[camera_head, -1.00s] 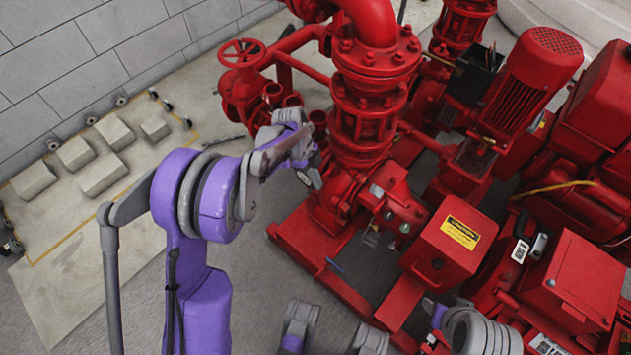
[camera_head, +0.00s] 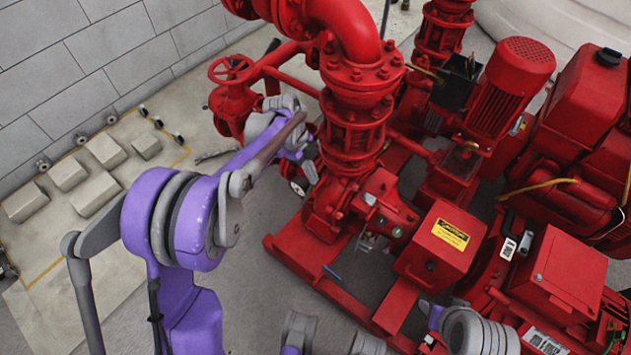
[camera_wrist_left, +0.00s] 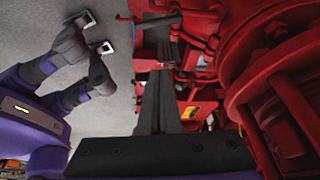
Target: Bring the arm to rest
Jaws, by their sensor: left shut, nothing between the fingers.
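My left arm (camera_head: 180,220), purple and grey, comes in from the lower left and is bent at a large joint. Its forearm reaches toward the red pump. My left gripper (camera_head: 308,168) is at its far end, small and partly hidden, beside the red vertical pipe. In the left wrist view the dark fingers of the left gripper (camera_wrist_left: 158,80) are together and empty, with red pump parts beyond their tips. Part of my right arm (camera_head: 480,332) shows at the bottom right; I do not see its fingers.
The red pumpset fills the middle and right, with a flanged pipe (camera_head: 355,95), a valve handwheel (camera_head: 230,69), a motor (camera_head: 510,85) and a box with a yellow caution label (camera_head: 440,250). Grey blocks (camera_head: 95,192) lie at left below a block wall (camera_head: 90,65). Bare floor shows around my left arm.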

